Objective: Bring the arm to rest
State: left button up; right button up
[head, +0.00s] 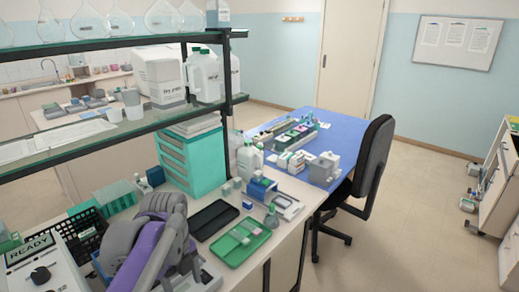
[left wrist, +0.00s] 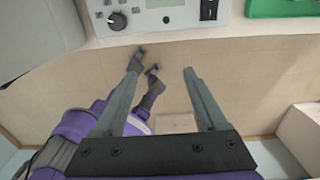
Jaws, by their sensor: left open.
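My left arm (head: 150,245), grey and purple, is folded over the front edge of the lab bench at the bottom left of the head view. Its gripper is hidden there. In the left wrist view my left gripper (left wrist: 162,72) is open, its two grey fingers apart with nothing between them. It points toward the bench edge and the pale bench front. Dark finger-like parts and a purple link of mine show beside and behind the left finger. I cannot tell for sure whether they are my right gripper.
The box marked READY (head: 35,260) stands close beside the arm; its black knob (left wrist: 117,21) shows in the left wrist view. A green tray (head: 232,256), a black tray (head: 210,220) and a teal drawer unit (head: 190,165) are on the bench.

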pick_arm(q)
jog(key=s+f+n+t, duration=0.2)
jog(key=s+f+n, duration=0.4)
jog(key=n, duration=0.7)
jog(key=s+f+n+t, duration=0.3)
jog(key=s+f+n, duration=0.3)
jog(key=n, duration=0.7)
jog(key=shift+s+a+t, duration=0.2)
jog(key=shift+s+t, duration=0.1)
jog(key=shift+s, duration=0.6)
